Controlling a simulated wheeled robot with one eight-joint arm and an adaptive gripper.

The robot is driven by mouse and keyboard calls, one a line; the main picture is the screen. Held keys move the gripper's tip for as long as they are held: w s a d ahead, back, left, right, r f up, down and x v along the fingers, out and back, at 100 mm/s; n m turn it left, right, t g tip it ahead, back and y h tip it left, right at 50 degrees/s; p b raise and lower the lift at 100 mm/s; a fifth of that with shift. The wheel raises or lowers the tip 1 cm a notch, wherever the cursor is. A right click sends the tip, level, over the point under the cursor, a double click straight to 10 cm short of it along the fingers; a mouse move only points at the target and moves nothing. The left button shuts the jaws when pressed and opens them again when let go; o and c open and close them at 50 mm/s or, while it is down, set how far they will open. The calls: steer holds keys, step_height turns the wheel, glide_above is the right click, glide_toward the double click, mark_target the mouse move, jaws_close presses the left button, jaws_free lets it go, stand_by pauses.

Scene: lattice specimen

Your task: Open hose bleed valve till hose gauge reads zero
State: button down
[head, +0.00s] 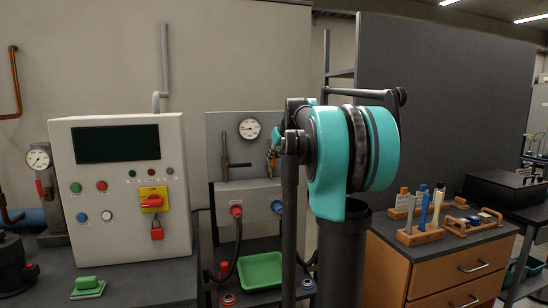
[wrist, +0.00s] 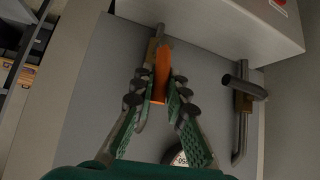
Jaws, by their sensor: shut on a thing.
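The grey hose panel (head: 226,132) in the head view carries a round white gauge (head: 249,129); its reading is too small to tell. In the wrist view part of this gauge (wrist: 179,158) shows at the bottom, mostly hidden by my gripper. An orange valve handle (wrist: 162,66) on a brass body is between my green fingers. My gripper (wrist: 159,84) is shut on this handle. In the head view my gripper (head: 275,143) is at the panel's right side, largely hidden behind my arm.
A grey T-shaped handle on a pipe (wrist: 240,92) stands beside the orange one. Red (head: 237,211) and blue (head: 277,207) hose fittings sit below the panel. A white control box (head: 90,200) stands left; a green tray (head: 262,272) lies below.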

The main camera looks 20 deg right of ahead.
steer(key=c, duration=1.5)
jaws_free()
steer(key=v, duration=1.2)
